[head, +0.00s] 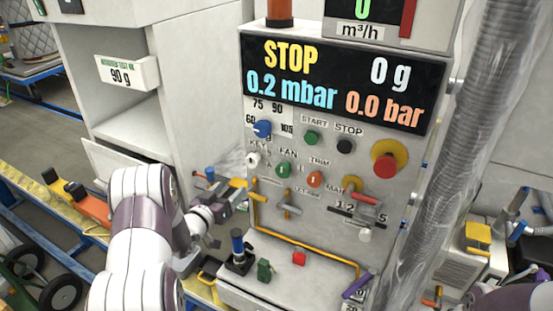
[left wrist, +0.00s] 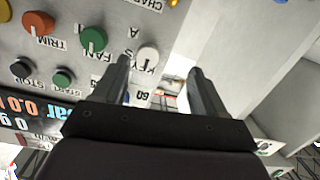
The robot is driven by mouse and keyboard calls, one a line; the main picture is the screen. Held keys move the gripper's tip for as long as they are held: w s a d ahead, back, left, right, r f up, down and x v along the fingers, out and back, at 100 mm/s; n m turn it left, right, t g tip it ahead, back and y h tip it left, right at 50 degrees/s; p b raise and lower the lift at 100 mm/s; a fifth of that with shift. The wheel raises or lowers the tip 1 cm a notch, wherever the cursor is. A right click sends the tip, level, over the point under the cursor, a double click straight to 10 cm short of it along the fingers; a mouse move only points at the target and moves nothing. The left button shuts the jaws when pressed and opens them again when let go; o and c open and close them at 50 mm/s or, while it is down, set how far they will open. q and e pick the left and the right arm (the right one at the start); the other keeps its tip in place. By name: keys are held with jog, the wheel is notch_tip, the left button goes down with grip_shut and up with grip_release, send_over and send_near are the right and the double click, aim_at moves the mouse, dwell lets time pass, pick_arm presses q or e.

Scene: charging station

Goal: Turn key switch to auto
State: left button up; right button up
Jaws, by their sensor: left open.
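The key switch is a small white knob (head: 252,160) under the KEY label, at the left edge of the grey control panel (head: 330,150). It also shows in the left wrist view (left wrist: 148,58), upside down. Which position it points to is too small to tell. My left gripper (head: 241,190) is open and empty, just below and left of the knob in the head view. In the left wrist view its fingers (left wrist: 158,75) are spread, with the knob between them, nearer the left finger; no contact shows. Only part of my right arm shows at bottom right; its gripper is out of view.
A green FAN knob (head: 283,169) and an orange TRIM knob (head: 314,179) sit right of the key switch. A blue dial (head: 262,129) is above it. A red emergency button (head: 384,166) is further right. A ribbed hose (head: 470,110) runs down the panel's right side.

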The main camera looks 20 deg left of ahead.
aim_at(251, 163)
pick_arm(q)
jog(key=shift+t+h, duration=0.4)
jog(key=shift+t, duration=0.1)
jog(key=w+p, duration=0.1)
jog(key=w, duration=0.2)
jog(key=w+d+r+p, duration=0.1)
jog(key=w, duration=0.3)
jog(key=w+d+r+p, duration=0.1)
jog(key=w, duration=0.3)
jog(key=shift+w+d+r, duration=0.15)
jog(key=shift+w+r, duration=0.05)
jog(key=shift+w+f, duration=0.1)
jog(key=shift+w, duration=0.5)
jog(key=c, duration=1)
